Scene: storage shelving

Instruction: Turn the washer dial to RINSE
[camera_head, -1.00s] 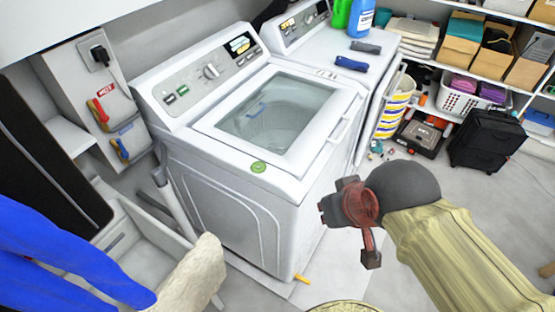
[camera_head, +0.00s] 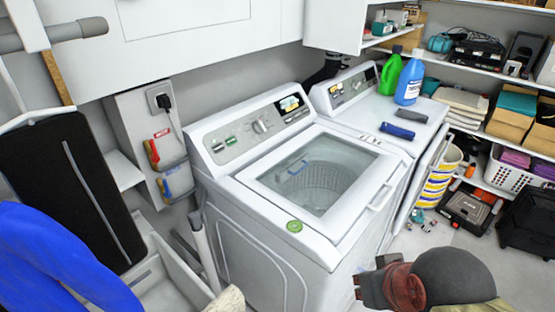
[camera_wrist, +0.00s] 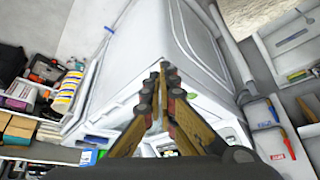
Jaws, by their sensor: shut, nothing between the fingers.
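The white washer (camera_head: 265,225) stands in the middle of the head view, with a glass lid on top. Its dial (camera_head: 260,126) is a round silver knob on the sloped back panel, between green-lit buttons on the left and a small lit display on the right. The labels around the dial are too small to read. My arm's end shows at the bottom right of the head view, in front of the washer and well away from the dial. In the wrist view my gripper (camera_wrist: 163,68) is shut and empty, its fingertips together in front of the washer's white body.
White cabinets (camera_head: 190,40) hang above the washer. A striped bin (camera_head: 438,180) and a white basket (camera_head: 510,170) stand at the right.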

